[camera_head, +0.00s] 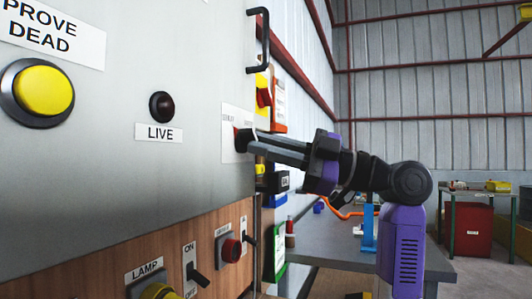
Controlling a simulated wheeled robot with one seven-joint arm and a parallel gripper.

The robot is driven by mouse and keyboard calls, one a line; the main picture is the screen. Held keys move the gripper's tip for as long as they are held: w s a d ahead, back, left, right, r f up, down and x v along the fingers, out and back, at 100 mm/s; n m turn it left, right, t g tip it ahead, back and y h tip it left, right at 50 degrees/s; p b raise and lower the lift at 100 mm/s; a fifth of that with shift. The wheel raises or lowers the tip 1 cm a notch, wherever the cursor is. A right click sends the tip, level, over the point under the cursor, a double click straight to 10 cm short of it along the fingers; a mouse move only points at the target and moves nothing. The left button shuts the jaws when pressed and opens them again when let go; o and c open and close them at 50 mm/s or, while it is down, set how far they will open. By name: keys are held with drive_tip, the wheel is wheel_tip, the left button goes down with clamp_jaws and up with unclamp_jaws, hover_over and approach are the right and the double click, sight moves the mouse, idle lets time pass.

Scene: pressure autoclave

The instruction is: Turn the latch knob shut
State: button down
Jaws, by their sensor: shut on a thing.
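A small knob (237,137), of which a sliver of red shows, sits on a white label plate (229,122) near the right edge of the grey panel. I take it to be the latch knob. My gripper (244,142), with dark fingers and a purple and black body, reaches in from the right. Its fingers are shut on the knob. The fingertips hide most of the knob, so I cannot tell how far it is turned. The plate's lettering is too small to read surely.
The panel (150,60) carries a yellow button (44,91), a dark LIVE lamp (163,106) and a black handle (262,40). Below, a wooden strip holds a switch (198,274) and a red knob (231,250). A grey workbench (335,240) stands behind my arm.

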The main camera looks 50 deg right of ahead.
idle(0.4)
drive_tip(key=c, duration=1.5)
unclamp_jaws()
drive_tip(key=shift+d, duration=0.1)
drive_tip(key=v, duration=0.7)
drive_tip(key=shift+s+d+f, duration=0.1)
drive_tip(key=shift+s+d, duration=0.1)
drive_tip(key=shift+s, duration=0.05)
drive_tip(key=shift+d, duration=0.1)
